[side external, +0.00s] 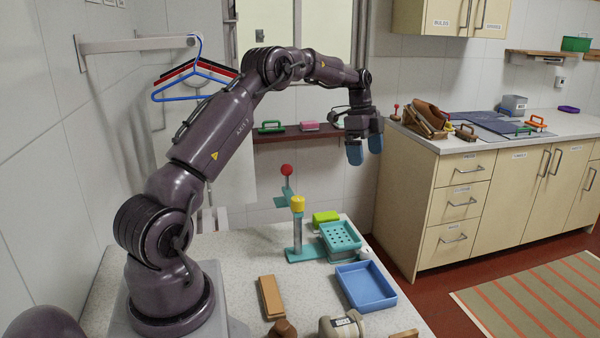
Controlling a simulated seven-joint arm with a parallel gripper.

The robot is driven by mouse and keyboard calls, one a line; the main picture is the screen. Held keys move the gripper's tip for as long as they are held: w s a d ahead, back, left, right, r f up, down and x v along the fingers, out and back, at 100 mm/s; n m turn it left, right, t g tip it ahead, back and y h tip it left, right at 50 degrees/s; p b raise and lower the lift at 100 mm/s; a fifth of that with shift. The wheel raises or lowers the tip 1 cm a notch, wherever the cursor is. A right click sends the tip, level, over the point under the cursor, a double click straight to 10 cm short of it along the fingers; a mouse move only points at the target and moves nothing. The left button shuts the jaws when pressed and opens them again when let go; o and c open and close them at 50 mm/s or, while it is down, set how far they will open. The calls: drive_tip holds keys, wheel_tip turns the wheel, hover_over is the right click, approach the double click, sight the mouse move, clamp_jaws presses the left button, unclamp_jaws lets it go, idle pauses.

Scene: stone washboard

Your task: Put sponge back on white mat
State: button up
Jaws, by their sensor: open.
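My gripper (365,149) is held high above the back right of the speckled table, with its blue fingertips apart, pointing down, and nothing between them. A bright green block (325,217) that may be the sponge lies near the table's back edge, below and left of my gripper and well apart from it. A pink block (310,125) on the wall shelf could also be a sponge. I cannot make out a white mat for certain.
A teal perforated tray (341,235) and a blue tray (366,287) are on the table's right side. A teal stand with a yellow-topped post (298,215) rises left of them. A brown block (271,298) lies in front. A counter (480,140) stands at right.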

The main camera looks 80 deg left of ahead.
drive_tip(key=s+d+r+n+t+y, duration=0.15)
drive_tip(key=s+d+r, duration=0.25)
drive_tip(key=d+r, duration=0.45)
drive_tip(key=s+d+r+n+y, duration=0.1)
drive_tip(key=s+d+r+n, duration=0.3)
drive_tip(key=d, duration=0.7)
drive_tip(key=s+d+f+n+t, duration=0.1)
drive_tip(key=s+d+n, duration=0.1)
drive_tip(key=s+d, duration=0.3)
drive_tip(key=s+d+f+n+t, duration=0.1)
drive_tip(key=s+d, duration=0.4)
drive_tip(key=s, duration=0.7)
drive_tip(key=shift+d+n+t, duration=0.2)
drive_tip(key=shift+n+t, duration=0.25)
drive_tip(key=shift+n, duration=0.6)
drive_tip(key=shift+h, duration=0.25)
